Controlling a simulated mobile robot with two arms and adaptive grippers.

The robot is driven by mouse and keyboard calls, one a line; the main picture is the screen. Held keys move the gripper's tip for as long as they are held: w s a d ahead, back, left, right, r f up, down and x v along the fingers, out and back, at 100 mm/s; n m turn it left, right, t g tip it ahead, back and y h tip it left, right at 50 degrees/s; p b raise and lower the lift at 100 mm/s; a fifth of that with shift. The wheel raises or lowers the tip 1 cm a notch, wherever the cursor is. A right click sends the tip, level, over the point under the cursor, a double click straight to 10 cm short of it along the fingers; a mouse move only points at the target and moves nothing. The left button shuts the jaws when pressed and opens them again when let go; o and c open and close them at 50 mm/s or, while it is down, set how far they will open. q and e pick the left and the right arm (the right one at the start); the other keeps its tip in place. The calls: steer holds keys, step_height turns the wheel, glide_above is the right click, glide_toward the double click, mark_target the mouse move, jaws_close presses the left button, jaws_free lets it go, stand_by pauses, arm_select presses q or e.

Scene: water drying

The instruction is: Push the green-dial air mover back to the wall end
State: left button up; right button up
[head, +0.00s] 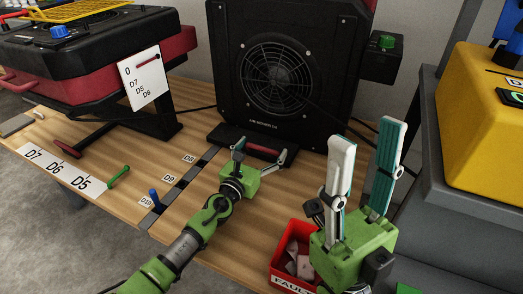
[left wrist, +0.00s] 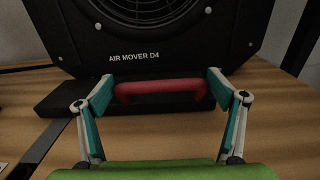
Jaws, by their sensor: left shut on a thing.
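The air mover (head: 225,60) is a large black box with a round fan grille. A green dial (head: 387,41) sits on a black box at its right side. Its front reads "AIR MOVER D4" in the left wrist view (left wrist: 170,38). A red handle (left wrist: 161,89) is on its front base. My left gripper (head: 261,150) is shut on this handle, with a finger at each end. My right gripper (head: 368,138) is open and empty, upright at the right, in front of the mover's lower right.
A red bin (head: 284,251) of scraps stands by my right gripper. A slotted strip labelled D8, D9, D10 (head: 183,181) runs along the table. A black-and-red machine (head: 100,70) stands left and a yellow one (head: 470,130) right. The wall is behind.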

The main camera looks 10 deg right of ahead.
arm_select(q)
steer(key=shift+r, duration=0.1)
steer(key=o, duration=1.5)
steer(key=shift+s+a, duration=0.1)
steer(key=v, duration=1)
steer(key=shift+s+a, duration=0.1)
steer(key=shift+s, duration=0.05)
steer(key=shift+s+a, duration=0.4)
steer(key=shift+s, duration=0.2)
